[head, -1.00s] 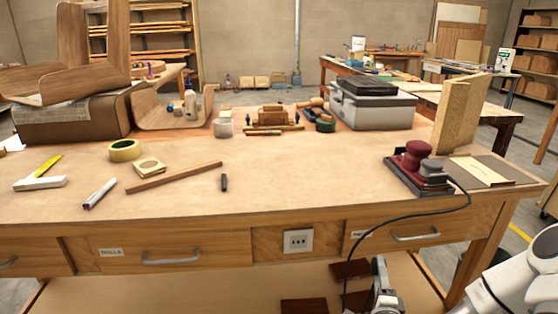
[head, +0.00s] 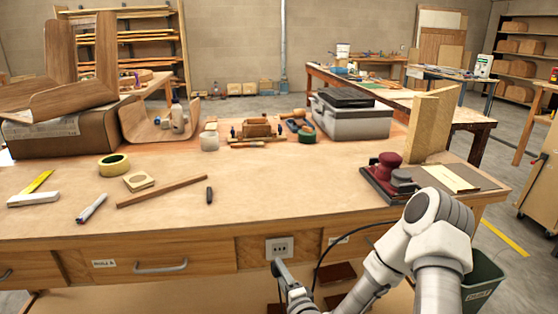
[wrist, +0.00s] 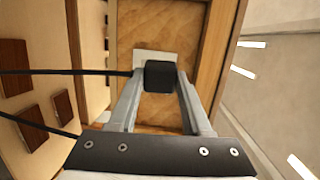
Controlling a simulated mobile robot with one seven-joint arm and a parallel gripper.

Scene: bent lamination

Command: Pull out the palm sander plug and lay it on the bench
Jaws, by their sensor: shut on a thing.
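The black plug (wrist: 160,76) sits between the two fingertips of my gripper (wrist: 160,84) in the wrist view, and the gripper is shut on it. The white socket plate (wrist: 155,56) shows just behind the plug. The frames do not show clearly whether its pins are in the socket. In the head view my gripper (head: 277,267) is at the lower left edge of the socket plate (head: 279,248) on the bench front; the plug is hidden there. The palm sander (head: 388,177), dark red and black, rests on the bench (head: 260,190) at the right.
A black cord (wrist: 65,72) runs left from the plug. The sander's cord (head: 335,240) hangs before the bench front. Free benchtop lies between a small black object (head: 209,195) and the sander. A wooden strip (head: 160,191) lies left; a bin (head: 482,280) stands lower right.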

